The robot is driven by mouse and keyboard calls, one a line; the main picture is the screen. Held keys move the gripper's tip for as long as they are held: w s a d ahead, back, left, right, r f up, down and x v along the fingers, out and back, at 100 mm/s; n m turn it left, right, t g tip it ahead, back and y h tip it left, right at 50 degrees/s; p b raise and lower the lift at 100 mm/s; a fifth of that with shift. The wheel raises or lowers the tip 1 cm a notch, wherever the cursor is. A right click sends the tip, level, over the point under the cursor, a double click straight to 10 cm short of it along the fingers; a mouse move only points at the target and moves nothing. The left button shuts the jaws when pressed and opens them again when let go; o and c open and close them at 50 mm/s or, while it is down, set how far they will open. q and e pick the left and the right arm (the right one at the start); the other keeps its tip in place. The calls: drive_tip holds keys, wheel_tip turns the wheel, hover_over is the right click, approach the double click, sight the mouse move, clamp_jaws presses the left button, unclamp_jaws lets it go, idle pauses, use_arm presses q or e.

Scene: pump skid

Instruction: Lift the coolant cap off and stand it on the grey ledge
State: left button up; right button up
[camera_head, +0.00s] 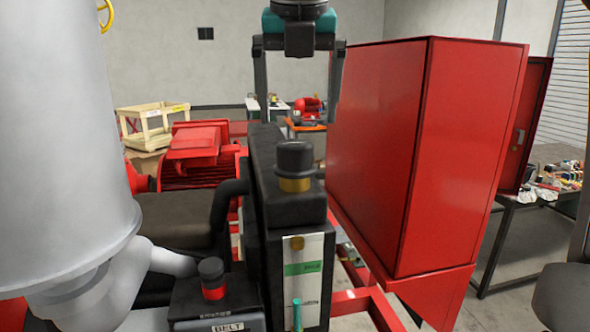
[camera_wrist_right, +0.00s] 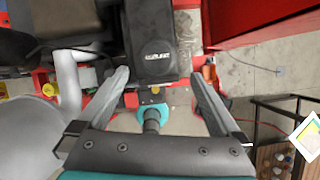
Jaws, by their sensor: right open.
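The coolant cap (camera_head: 295,159) looks to be the black cap on a brass neck, upright on top of the narrow black tank (camera_head: 262,205) in the head view. My right gripper (camera_head: 298,112) is open and empty. Its fingers point down, above the cap in the picture and apart from it. In the right wrist view its fingers (camera_wrist_right: 160,75) spread either side of a black shape with white lettering (camera_wrist_right: 157,57); I cannot tell whether that is the cap's top. A dark flat surface (camera_head: 175,218) lies left of the tank; I cannot tell if it is the grey ledge.
A second black cap with a red ring (camera_head: 212,277) stands on a lower box with a BELT label. A large light-grey cylinder (camera_head: 60,150) blocks the left. A red cabinet (camera_head: 420,160) stands close on the right. A teal fitting (camera_head: 297,312) is on the tank's near side.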

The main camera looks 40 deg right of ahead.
sight(295, 143)
drive_tip(key=x, duration=0.2)
drive_tip(key=shift+w+f, duration=0.2)
drive_tip(key=shift+f, duration=0.05)
drive_tip(key=shift+w+d+f, duration=0.1)
drive_tip(key=shift+d+f, duration=0.05)
drive_tip(key=shift+f, duration=0.25)
drive_tip(key=p+x, duration=0.1)
drive_tip(key=x, duration=0.2)
drive_tip(key=shift+w+f, duration=0.25)
drive_tip(key=shift+w, duration=0.05)
drive_tip(key=shift+w+d+f, duration=0.15)
drive_tip(key=shift+d+f, duration=0.05)
drive_tip(key=shift+f, duration=0.3)
use_arm(q)
drive_tip(key=shift+w+d+r, duration=0.3)
drive_tip(key=shift+w+r, duration=0.35)
drive_tip(key=shift+w, duration=0.2)
use_arm(e)
drive_tip(key=shift+c, duration=0.6)
use_arm(q)
drive_tip(key=shift+s, duration=0.2)
use_arm(e)
drive_tip(key=c, duration=1.4)
use_arm(q)
drive_tip(key=shift+a, duration=0.1)
use_arm(e)
drive_tip(key=shift+r, duration=0.15)
